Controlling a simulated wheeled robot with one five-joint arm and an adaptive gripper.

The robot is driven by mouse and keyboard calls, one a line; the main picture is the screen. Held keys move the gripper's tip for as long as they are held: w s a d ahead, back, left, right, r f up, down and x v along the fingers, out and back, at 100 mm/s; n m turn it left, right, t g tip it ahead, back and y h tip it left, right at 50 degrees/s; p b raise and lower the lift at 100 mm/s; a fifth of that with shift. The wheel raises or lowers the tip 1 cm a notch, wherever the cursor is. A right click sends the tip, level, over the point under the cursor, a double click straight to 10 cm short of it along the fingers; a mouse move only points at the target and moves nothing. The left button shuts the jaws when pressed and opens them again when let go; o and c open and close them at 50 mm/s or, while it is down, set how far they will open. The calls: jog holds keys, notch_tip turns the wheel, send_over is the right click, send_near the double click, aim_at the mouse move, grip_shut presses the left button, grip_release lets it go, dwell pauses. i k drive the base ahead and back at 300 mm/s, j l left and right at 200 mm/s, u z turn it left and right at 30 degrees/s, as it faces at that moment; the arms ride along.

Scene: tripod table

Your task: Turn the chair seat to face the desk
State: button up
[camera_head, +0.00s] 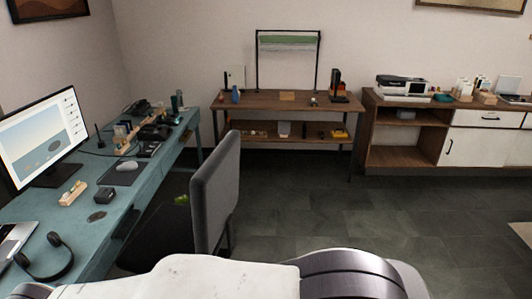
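The chair has a grey upright backrest (217,188) and stands at the right side of the teal desk (133,187). Its dark seat (160,236) lies between the backrest and the desk, partly hidden behind my own white body part in the foreground. The backrest is on the side away from the desk. A small green thing (182,200) shows by the seat near the backrest. My gripper is not in view.
The desk carries a monitor (43,138), headphones (46,258) and a mouse (127,166). A wooden table (262,101) stands at the back wall, with a cabinet (400,156) to its right. The dark floor (340,215) right of the chair is clear.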

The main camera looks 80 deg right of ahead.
aim_at(202, 228)
jog(key=k+j+z, duration=0.1)
jog(key=z, duration=2.3)
